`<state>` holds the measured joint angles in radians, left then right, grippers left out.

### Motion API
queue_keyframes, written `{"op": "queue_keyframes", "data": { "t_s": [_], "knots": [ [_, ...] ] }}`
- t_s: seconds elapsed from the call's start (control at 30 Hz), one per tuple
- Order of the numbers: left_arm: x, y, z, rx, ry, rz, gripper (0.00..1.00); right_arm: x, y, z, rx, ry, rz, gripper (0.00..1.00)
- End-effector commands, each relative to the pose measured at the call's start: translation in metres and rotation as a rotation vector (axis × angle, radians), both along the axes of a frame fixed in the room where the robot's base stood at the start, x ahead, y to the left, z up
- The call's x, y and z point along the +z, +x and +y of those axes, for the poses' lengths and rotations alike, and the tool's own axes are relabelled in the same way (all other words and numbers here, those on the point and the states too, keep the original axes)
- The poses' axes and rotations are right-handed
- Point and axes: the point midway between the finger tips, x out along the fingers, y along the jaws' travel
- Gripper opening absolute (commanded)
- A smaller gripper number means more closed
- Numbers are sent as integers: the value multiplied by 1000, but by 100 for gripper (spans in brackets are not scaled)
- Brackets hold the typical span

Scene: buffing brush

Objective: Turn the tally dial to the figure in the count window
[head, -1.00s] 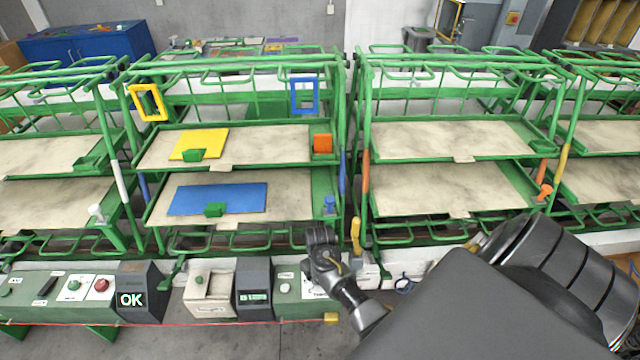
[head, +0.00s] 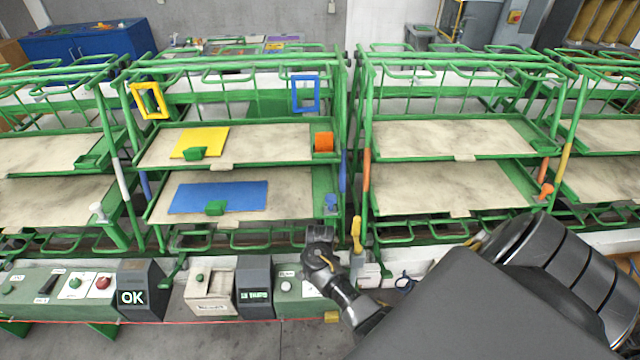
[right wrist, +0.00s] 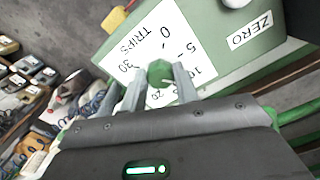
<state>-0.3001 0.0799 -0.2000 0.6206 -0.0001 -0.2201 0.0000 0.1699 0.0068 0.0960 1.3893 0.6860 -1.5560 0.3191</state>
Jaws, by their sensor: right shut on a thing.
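The tally dial is a small green knob (right wrist: 159,71) on a white scale plate (right wrist: 150,38) in the right wrist view. The plate carries the word TRIPS and figures around the knob. My right gripper (right wrist: 160,78) is shut on the knob, one finger on each side. In the head view my right gripper (head: 320,250) is over the right end of the green console, hiding the knob. The count window, a dark display (head: 254,296), stands left of it with lit text too small to read surely. My left gripper is not in view.
A white button (right wrist: 236,2) and a ZERO label (right wrist: 250,32) sit beside the scale plate. Another dark display (head: 132,297) reads OK. A beige box (head: 209,292) stands between the displays. Green racks (head: 240,150) with shelves rise behind the console.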

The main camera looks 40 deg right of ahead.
Motion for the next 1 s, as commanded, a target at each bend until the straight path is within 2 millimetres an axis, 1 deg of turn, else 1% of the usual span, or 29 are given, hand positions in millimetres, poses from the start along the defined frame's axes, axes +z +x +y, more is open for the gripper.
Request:
{"op": "queue_keyframes", "data": {
  "t_s": [0.2,0.5,0.7,1.0],
  "knots": [
    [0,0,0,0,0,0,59,0,1,0,-206,0,-1,7],
    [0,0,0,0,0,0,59,0,1,0,-453,0,-1,7],
    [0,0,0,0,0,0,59,0,2,0,-571,-1,-1,7],
    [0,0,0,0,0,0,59,0,2,0,-659,-1,-1,7]
  ]
}}
